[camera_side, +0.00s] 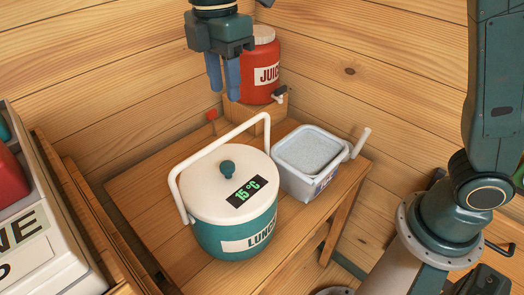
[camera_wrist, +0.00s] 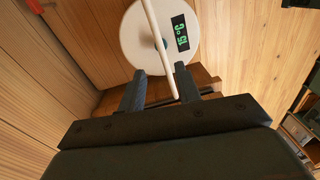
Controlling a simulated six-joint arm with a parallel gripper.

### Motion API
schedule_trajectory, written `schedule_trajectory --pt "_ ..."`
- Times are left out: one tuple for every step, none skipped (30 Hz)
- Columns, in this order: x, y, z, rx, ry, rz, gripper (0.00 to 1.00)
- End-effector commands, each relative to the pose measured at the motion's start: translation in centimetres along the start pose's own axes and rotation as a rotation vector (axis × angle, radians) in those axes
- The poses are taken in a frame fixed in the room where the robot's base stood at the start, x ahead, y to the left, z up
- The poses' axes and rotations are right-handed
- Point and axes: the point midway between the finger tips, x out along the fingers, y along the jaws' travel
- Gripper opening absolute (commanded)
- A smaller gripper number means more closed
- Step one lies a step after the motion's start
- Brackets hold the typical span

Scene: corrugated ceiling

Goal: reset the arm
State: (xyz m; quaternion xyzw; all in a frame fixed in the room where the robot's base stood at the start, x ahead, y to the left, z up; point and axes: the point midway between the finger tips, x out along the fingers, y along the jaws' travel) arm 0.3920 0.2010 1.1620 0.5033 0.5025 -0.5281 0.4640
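My gripper (camera_side: 224,95) is in the air above and behind the lunch cooler, in front of the red juice jug. Its two fingers point down, apart and empty. In the wrist view my gripper (camera_wrist: 161,74) shows a clear gap between its fingers. The teal lunch cooler (camera_side: 235,222) stands on the wooden table with its white lid on and a 15 °C display. Its white handle (camera_side: 178,186) stands raised over the lid. In the wrist view the handle (camera_wrist: 158,35) crosses the white lid (camera_wrist: 133,40) and lines up with the finger gap.
A pale tub (camera_side: 308,152) with a grainy filling and a raised handle sits right of the cooler on the table (camera_side: 130,190). The red juice jug (camera_side: 262,72) with a tap stands on a wooden block behind. A white box (camera_side: 40,235) is at left.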

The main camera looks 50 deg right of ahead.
Motion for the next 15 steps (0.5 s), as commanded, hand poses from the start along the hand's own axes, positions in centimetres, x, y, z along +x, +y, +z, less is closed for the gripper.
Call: schedule_trajectory --pt "-0.5 -0.4 0.7 0.033 0.008 0.011 0.33" --pt "-0.7 -0.6 1.1 0.055 0.013 0.017 0.33" --pt "-1.0 -0.9 1.8 0.089 0.022 0.028 0.33" --pt "-1.2 -1.2 2.2 0.115 0.028 0.036 0.33" --pt "-1.4 -1.5 2.8 0.144 0.034 0.043 0.33" --pt "-1.7 -2.0 3.5 0.185 0.045 0.056 0.33" --pt "-2.0 -2.3 4.1 0.216 0.052 0.065 0.33" --pt "-2.1 -2.7 4.6 0.249 0.059 0.074 0.33" --pt "-2.4 -3.2 5.4 0.291 0.071 0.086 0.33" --pt "-2.5 -3.6 6.0 0.324 0.078 0.095 0.33" --pt "-2.7 -4.0 6.5 0.355 0.087 0.105 0.33" --pt "-2.9 -4.5 7.2 0.399 0.098 0.117 0.33" --pt "-2.9 -5.0 7.8 0.432 0.105 0.126 0.33" --pt "-3.0 -5.4 8.3 0.463 0.114 0.135 0.33" --pt "-3.1 -6.0 9.0 0.505 0.124 0.146 0.33"
